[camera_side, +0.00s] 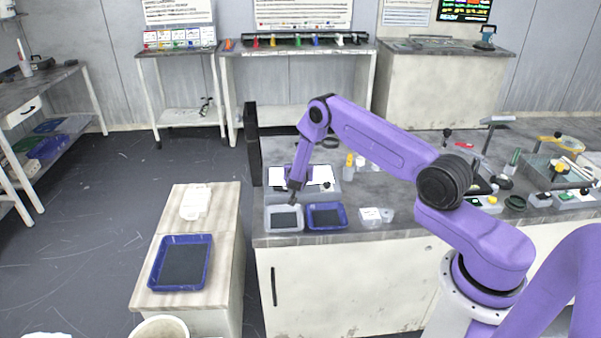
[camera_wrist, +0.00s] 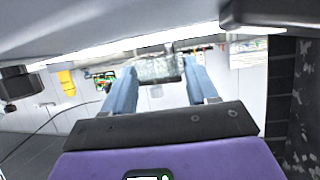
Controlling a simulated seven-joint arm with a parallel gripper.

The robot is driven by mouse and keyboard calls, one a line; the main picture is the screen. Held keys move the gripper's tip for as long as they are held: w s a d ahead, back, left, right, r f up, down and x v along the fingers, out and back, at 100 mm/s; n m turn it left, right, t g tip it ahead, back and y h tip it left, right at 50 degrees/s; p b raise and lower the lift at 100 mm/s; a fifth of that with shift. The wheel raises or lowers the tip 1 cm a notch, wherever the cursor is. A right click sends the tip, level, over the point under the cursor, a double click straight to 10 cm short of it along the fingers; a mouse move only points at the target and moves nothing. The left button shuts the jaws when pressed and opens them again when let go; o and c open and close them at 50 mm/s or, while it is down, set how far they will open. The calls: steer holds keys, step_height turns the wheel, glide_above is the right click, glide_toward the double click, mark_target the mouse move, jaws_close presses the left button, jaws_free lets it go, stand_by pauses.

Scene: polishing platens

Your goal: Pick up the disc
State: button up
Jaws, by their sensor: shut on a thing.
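My gripper (camera_side: 293,196) hangs over the bench in the side view, above the back of a pale tray (camera_side: 270,228). In the wrist view its two blue-grey fingers (camera_wrist: 160,82) stand apart, shut on a grey, mottled piece between their tips. I take this piece to be the disc (camera_wrist: 156,68); its outline is not clear there. In the side view the held piece is too small to make out. The pale tray has a dark bottom, and a blue tray (camera_side: 345,225) with a dark bottom stands right beside it.
A dark upright post (camera_side: 252,145) stands at the bench's left edge. White cups (camera_side: 370,214) are right of the blue tray. Small bottles (camera_side: 349,165) stand behind. A lower wooden bench at left holds another blue tray (camera_side: 152,278) and a white item (camera_side: 195,202).

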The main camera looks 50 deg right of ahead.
steer(key=s+a+r, duration=0.2)
steer(key=s+r, duration=0.4)
steer(key=s+a+r, duration=0.3)
steer(key=s+r, duration=0.2)
steer(key=s, duration=0.2)
steer(key=s+a+f, duration=0.4)
steer(key=s+a, duration=0.4)
steer(key=a, duration=0.6)
steer(key=w+f, duration=0.1)
steer(key=w, duration=0.1)
steer(key=w+f, duration=0.1)
steer(key=w, duration=0.2)
steer(key=w+d+f, duration=0.1)
steer(key=w+f, duration=0.1)
steer(key=w, duration=0.1)
steer(key=shift+w, duration=0.25)
glide_above(283, 224)
steer(key=s, duration=0.1)
steer(key=f, duration=0.4)
steer(key=shift+s+f, duration=0.2)
steer(key=shift+f, duration=0.1)
steer(key=shift+w+f, duration=0.65)
steer(key=shift+f, duration=1.6)
